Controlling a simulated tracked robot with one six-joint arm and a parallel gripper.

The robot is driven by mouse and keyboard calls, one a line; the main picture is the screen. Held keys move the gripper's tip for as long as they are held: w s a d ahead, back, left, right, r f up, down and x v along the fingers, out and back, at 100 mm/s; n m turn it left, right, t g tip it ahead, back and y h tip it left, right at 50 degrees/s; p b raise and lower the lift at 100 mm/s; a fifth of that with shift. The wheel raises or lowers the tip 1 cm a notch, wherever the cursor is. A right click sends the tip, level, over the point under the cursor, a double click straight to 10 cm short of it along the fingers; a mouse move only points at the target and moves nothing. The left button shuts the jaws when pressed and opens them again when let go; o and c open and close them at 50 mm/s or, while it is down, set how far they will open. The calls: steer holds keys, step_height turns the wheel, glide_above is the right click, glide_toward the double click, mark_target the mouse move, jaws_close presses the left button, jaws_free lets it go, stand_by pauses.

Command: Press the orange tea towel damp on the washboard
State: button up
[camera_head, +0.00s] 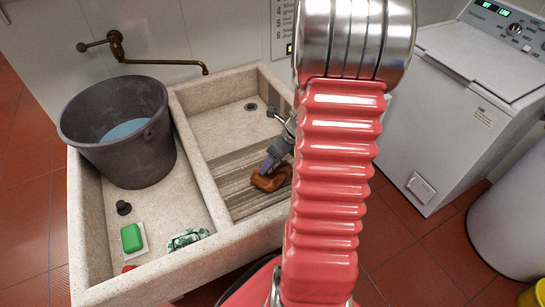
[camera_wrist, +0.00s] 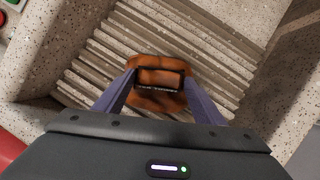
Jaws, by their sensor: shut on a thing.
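The orange tea towel (camera_head: 271,181) is a bunched, dark orange wad on the ridged washboard (camera_head: 228,172) in the right basin of the stone sink. My gripper (camera_head: 270,164) reaches down to it from the upper right. In the wrist view my gripper (camera_wrist: 158,82) has one finger on each side of the towel (camera_wrist: 160,62) and is shut on it. The towel lies across the ridges of the washboard (camera_wrist: 100,62). Its underside is hidden, so I cannot tell how firmly it touches the board.
The left basin holds a grey bucket (camera_head: 118,132) of bluish water, a dark plug (camera_head: 123,207), a green soap block (camera_head: 131,238) and a green-and-white cloth (camera_head: 187,239). A brass tap (camera_head: 150,61) hangs above. A white washing machine (camera_head: 440,110) stands at right.

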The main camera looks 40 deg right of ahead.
steer(key=shift+s+f, duration=0.15)
steer(key=shift+f, duration=0.65)
stand_by(1.2)
steer(key=shift+s+a+f, duration=0.15)
steer(key=shift+f, duration=0.05)
stand_by(2.1)
steer(key=shift+r, duration=0.15)
stand_by(3.5)
